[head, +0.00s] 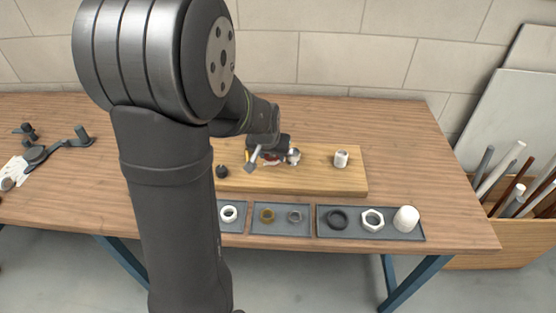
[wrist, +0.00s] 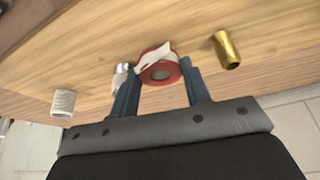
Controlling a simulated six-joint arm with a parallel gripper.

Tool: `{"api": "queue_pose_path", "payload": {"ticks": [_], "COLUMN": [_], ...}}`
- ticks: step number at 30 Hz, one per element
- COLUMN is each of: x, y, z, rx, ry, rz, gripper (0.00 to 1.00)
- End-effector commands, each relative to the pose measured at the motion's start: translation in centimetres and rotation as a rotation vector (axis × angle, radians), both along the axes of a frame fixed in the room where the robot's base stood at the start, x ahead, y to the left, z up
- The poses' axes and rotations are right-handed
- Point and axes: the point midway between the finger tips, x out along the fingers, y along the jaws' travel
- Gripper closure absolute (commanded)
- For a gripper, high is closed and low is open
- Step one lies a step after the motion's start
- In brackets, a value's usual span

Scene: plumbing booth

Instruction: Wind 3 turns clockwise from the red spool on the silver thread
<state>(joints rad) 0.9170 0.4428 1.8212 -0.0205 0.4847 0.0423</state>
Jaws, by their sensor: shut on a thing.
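The red spool (wrist: 160,72) carries white tape, and a loose white strip of it lies across its upper side in the wrist view. My gripper (wrist: 160,88) is shut on the spool, with one blue-grey finger on each side. A silver fitting (wrist: 122,76), which seems to be the silver thread, shows just left of the spool, partly hidden behind the left finger. In the head view the silver fitting (head: 293,156) is right beside my gripper. Whether tape touches the thread I cannot tell.
A brass fitting (wrist: 227,48) stands right of the spool in the wrist view, and a white threaded fitting (wrist: 63,102) left. They stand on a wooden board (head: 325,180). Grey trays (head: 282,232) with rings, a nut and a white cap lie along the table's front. My arm hides the board's left.

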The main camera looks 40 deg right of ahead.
Motion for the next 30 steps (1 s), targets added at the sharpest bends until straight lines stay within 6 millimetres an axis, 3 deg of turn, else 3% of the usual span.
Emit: {"api": "queue_pose_path", "payload": {"ticks": [6,21,30], "x": [2.1,2.5,2.6], "y": [-1.4,-2.2,-2.3], "z": [0.0,5.7,7.0], "rx": [-0.001,-0.002,-0.001], "ry": [0.000,-0.002,-0.001], "rz": [0.001,0.000,0.000], "gripper": [0.78,0.78,0.78]}}
